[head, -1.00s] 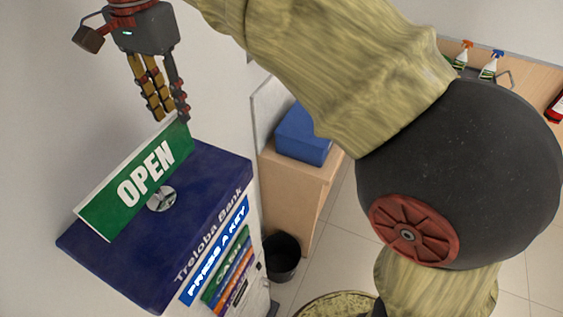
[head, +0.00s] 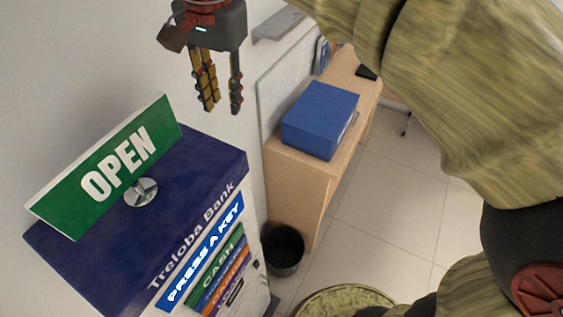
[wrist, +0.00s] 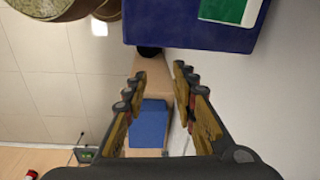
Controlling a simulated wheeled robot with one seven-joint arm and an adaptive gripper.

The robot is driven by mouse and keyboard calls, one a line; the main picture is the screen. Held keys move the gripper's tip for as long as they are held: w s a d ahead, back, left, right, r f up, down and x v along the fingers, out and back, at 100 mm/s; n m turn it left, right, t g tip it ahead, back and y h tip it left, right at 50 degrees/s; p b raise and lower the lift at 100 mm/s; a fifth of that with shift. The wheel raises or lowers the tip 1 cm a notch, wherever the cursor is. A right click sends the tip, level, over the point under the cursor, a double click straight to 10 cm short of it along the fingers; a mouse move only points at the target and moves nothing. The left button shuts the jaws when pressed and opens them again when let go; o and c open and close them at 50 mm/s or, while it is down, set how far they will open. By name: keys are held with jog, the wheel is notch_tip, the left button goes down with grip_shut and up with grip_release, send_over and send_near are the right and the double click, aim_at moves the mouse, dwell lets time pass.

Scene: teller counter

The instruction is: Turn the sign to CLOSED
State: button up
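The sign (head: 105,171) is a green board with a white edge, and its visible face reads OPEN. It stands tilted on a round silver mount on top of the dark blue Treloba Bank kiosk (head: 205,165). Part of the sign's green and white face (wrist: 228,9) shows at the top of the wrist view. My gripper (head: 222,108) hangs above and to the right of the sign, apart from it. Its fingers are spread with nothing between them; in the wrist view the gap between the fingertips (wrist: 158,75) is clear.
A blue box (head: 320,120) sits on a wooden cabinet (head: 290,195) behind the kiosk. A black bin (head: 283,250) stands on the floor beside the cabinet. A pale wall runs close along the left. Tiled floor (head: 385,215) is open to the right.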

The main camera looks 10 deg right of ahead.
jog(key=s+d+f+n+t+b, duration=0.1)
jog(key=s+d+f+b, duration=0.1)
jog(key=d+f+b, duration=0.2)
jog(key=s+d+f+n+b, duration=0.1)
jog(key=s+d+f+b, duration=0.2)
jog(key=f, duration=0.7)
jog(key=d+b, duration=0.1)
jog(key=d, duration=0.1)
jog(key=shift+d+n+t+b, duration=0.3)
jog(key=shift+t+b, duration=0.05)
jog(key=shift+t, duration=0.05)
jog(key=shift+w, duration=0.1)
